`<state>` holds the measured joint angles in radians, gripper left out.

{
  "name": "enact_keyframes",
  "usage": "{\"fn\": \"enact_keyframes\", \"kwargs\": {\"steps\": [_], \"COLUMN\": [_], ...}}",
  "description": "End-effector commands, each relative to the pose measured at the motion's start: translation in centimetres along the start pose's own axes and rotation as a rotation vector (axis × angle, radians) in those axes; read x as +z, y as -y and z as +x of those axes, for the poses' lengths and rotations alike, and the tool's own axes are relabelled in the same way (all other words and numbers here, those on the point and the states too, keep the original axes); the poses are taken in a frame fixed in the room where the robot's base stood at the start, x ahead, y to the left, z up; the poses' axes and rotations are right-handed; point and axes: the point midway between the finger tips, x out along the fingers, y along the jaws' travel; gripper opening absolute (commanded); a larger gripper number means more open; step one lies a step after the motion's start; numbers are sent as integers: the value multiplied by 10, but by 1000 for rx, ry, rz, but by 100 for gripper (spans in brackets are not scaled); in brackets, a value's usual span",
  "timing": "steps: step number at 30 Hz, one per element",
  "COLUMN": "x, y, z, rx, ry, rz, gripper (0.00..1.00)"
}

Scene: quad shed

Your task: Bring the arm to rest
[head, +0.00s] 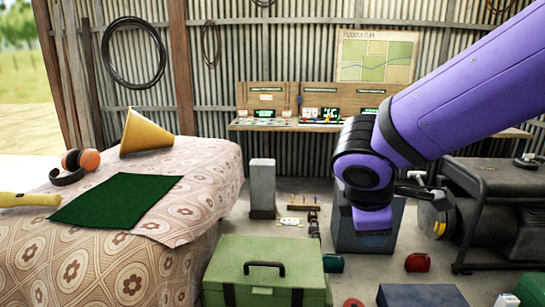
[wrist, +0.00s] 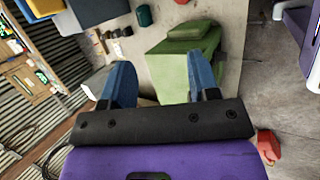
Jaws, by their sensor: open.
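My purple arm (head: 455,85) reaches in from the upper right in the head view and bends down at a black joint (head: 365,165). Its purple end hangs in front of a blue-grey box (head: 400,235). I cannot make out the fingers there. In the wrist view my gripper (wrist: 161,75) shows two blue fingers spread wide apart, with nothing held between them. Beyond the fingers lie a green case (wrist: 172,65) and bare floor, both apart from the gripper as far as I can tell.
A cloth-covered table (head: 110,260) stands left, bearing a green mat (head: 115,200), a yellow cone (head: 145,133) and orange headphones (head: 80,160). The green case (head: 235,262) and a grey block (head: 262,190) stand on the floor. A dark machine frame (head: 500,180) is close right of my arm.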

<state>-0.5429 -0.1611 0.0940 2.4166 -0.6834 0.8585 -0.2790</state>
Motion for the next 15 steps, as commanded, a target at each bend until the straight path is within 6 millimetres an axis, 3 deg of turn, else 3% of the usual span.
{"fn": "enact_keyframes", "kwargs": {"steps": [1, 6, 15], "x": [21, 76, 146], "y": [-2, 3, 30], "z": [-5, -21, -53], "rx": [-18, -88, -188], "ry": [-7, -40, -143], "rz": [111, 465, 1060], "gripper": [55, 55, 55]}}
